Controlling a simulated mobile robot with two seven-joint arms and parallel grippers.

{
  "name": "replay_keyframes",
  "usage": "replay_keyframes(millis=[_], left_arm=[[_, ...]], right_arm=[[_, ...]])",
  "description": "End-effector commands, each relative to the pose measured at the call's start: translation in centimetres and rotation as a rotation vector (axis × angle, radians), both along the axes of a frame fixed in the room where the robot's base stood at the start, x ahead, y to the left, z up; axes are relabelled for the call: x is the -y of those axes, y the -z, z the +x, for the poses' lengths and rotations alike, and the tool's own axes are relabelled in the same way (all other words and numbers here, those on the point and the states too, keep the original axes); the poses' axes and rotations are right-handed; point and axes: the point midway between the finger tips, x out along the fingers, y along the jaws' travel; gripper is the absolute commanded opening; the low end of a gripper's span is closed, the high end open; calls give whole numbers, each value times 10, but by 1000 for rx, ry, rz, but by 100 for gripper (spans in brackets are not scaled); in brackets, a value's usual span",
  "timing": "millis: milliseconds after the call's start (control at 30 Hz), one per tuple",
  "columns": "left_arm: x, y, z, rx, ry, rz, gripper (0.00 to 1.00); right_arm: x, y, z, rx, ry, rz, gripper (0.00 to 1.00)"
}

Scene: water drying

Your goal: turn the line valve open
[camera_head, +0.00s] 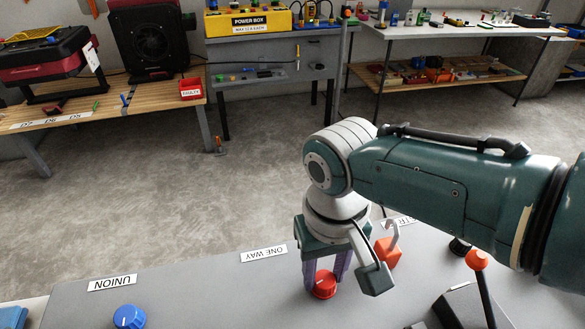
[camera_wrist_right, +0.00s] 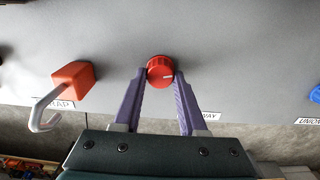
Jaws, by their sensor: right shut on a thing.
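A red round knob (camera_head: 324,286) sits on the grey panel (camera_head: 200,285), near the label reading ONE WAY (camera_head: 264,253). My right gripper (camera_head: 325,280) points down at it, with its purple fingers on either side. In the right wrist view the fingertips of the right gripper (camera_wrist_right: 159,73) close on the sides of the red knob (camera_wrist_right: 160,70). A short white mark shows on the knob's face and points to the right in that view. The fingers hide part of the knob's sides. My left gripper is not in view.
A blue knob (camera_head: 129,317) stands by the UNION label (camera_head: 112,282). A red block with a pale hook (camera_head: 388,250) stands close right of my gripper. An orange-tipped lever (camera_head: 478,262) is further right. The panel between the blue and red knobs is clear.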

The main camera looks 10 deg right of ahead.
Motion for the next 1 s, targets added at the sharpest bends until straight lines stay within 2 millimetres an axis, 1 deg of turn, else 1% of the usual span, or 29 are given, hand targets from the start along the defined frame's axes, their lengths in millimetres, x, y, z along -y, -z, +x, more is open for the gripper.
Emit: replay_keyframes(millis=[200, 400, 667, 1000], left_arm=[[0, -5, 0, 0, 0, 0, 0], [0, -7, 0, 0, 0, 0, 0], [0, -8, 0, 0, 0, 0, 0], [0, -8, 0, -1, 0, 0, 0]], right_arm=[[-1, -2, 0, 0, 149, 3, 0], [0, -1, 0, 0, 234, 2, 0], [0, -1, 1, 2, 282, 2, 0], [0, -1, 1, 2, 287, 2, 0]])
